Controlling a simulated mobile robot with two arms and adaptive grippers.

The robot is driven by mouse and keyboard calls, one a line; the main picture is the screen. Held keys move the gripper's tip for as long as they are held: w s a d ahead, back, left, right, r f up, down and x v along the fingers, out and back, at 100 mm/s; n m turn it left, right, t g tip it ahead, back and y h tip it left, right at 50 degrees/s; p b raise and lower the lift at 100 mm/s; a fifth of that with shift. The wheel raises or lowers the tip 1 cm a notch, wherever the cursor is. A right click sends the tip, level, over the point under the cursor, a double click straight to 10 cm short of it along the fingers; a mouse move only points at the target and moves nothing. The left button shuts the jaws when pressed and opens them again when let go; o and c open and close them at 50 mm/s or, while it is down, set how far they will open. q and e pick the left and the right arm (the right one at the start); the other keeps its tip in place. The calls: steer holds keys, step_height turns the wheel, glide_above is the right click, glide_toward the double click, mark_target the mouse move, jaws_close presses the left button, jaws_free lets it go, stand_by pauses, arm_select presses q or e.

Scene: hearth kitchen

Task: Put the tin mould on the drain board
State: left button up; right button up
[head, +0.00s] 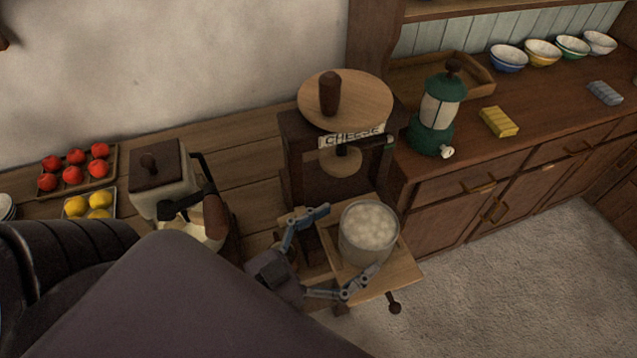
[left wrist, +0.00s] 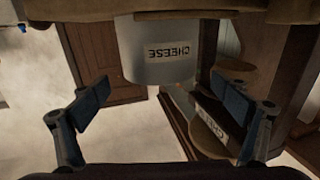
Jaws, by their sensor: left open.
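The tin mould (head: 368,238) is a grey metal cylinder filled with pale curds. It stands upright on a light square wooden board (head: 404,272) at the front of the cheese press; I cannot tell if this is the drain board. In the left wrist view the tin mould (left wrist: 155,72) appears upside down, with its CHEESE label. My left gripper (head: 341,248) is open, its fingers on the near left side of the mould, one towards the back and one towards the front. In the left wrist view my left gripper (left wrist: 163,98) has nothing between its fingers. My right gripper is not in view.
The dark cheese press (head: 296,160) with a round wooden top (head: 362,98) rises behind the mould. A green lantern-like device (head: 433,112) stands on the right counter. A cream box with a dark lid (head: 160,178) is at left. Open floor (head: 520,270) lies to the right.

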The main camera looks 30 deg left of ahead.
arm_select(q)
steer(key=v, duration=0.7)
steer(key=shift+f, duration=0.1)
stand_by(0.4)
